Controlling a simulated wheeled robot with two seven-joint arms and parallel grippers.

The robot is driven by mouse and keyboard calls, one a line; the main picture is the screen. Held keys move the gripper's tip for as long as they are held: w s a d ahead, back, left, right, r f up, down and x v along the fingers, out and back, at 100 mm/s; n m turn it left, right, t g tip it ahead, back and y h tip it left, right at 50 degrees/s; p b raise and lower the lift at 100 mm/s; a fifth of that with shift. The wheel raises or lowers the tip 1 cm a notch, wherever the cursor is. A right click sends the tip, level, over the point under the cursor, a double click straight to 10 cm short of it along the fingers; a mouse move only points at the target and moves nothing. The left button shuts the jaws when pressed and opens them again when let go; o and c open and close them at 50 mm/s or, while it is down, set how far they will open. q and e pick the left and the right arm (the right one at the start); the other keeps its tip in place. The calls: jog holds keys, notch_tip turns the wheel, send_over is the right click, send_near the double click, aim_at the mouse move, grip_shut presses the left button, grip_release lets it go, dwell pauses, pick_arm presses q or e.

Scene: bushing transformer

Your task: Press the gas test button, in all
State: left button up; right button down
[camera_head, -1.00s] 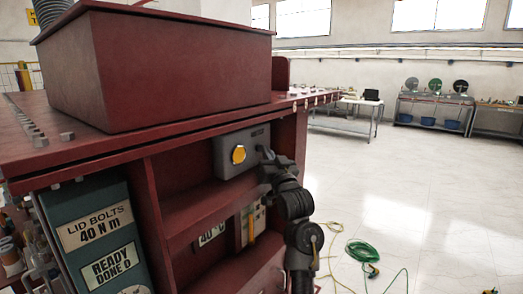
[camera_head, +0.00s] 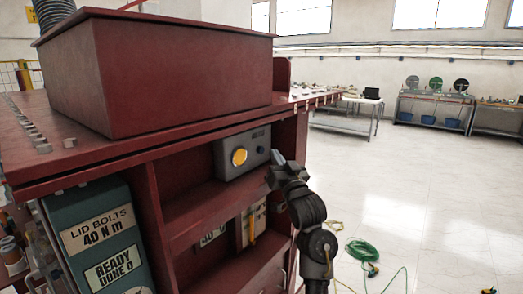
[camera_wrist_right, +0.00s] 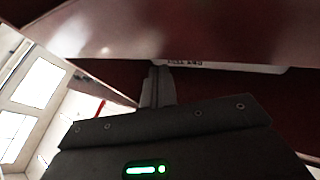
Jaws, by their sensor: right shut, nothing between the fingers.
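A grey box (camera_head: 232,164) with a round yellow disc (camera_head: 239,156) on its face sits on the upper shelf of the red cabinet. A small dark round part (camera_head: 261,149) shows to the right of the disc. My right gripper (camera_head: 277,156) is shut and empty, just right of the box's face. In the right wrist view its shut fingers (camera_wrist_right: 158,75) point toward the pale box (camera_wrist_right: 235,66), which carries small upside-down lettering. I cannot tell whether the fingertips touch it. My left gripper is out of view.
The red cabinet (camera_head: 190,190) has an overhanging bolted top edge close above my right gripper. A teal panel (camera_head: 95,240) stands at left. A lower shelf holds a pale device (camera_head: 253,222). Green hose (camera_head: 365,252) lies on the open floor at right.

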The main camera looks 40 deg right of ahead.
jog(key=s, duration=0.1)
jog(key=s+d+p, duration=0.1)
jog(key=s, duration=0.1)
jog(key=shift+s, duration=0.25)
dwell(0.7)
